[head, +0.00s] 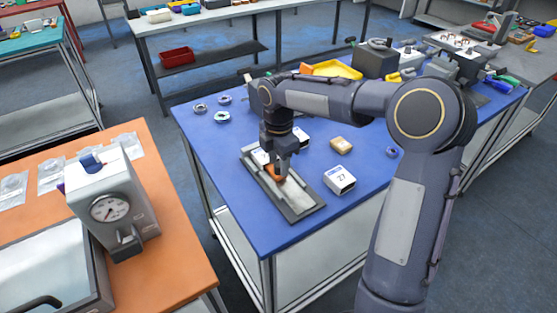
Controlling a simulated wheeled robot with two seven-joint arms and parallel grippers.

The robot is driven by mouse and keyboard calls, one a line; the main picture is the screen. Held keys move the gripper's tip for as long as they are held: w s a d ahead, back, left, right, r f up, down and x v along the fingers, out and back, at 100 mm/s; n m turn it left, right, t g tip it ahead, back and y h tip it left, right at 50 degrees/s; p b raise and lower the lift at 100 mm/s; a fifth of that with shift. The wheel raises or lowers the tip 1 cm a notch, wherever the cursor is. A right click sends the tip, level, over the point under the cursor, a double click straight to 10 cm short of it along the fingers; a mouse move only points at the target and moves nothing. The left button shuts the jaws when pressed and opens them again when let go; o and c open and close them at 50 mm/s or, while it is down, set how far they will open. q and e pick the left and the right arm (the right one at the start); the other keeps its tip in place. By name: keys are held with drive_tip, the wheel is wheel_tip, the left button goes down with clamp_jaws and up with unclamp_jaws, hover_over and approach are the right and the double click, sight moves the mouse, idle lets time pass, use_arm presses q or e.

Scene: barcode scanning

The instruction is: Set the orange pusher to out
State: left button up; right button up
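The orange pusher (275,176) shows at the fingertips of my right gripper (280,170). It sits over a flat grey tray-like fixture (304,208) on the blue table. My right gripper points down at the pusher and touches it or is very close. Its fingers partly hide the pusher, and I cannot tell whether they are shut on it. A white box (261,157) is partly visible at the fixture's far end, beside the gripper. My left gripper is not in view.
Metal rings (222,117) lie at the far left. A gauge device (112,205) stands on the orange table. The blue table's left side is clear.

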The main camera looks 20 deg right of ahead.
clamp_jaws()
drive_tip(key=s, duration=0.3)
drive_tip(key=s+d+b, duration=0.1)
drive_tip(key=s, duration=0.7)
drive_tip(key=shift+d, duration=0.25)
drive_tip(key=shift+o, duration=0.6)
unclamp_jaws()
drive_tip(key=shift+s, duration=0.15)
wheel_tip(320, 180, up, 8)
drive_tip(key=shift+f, duration=0.1)
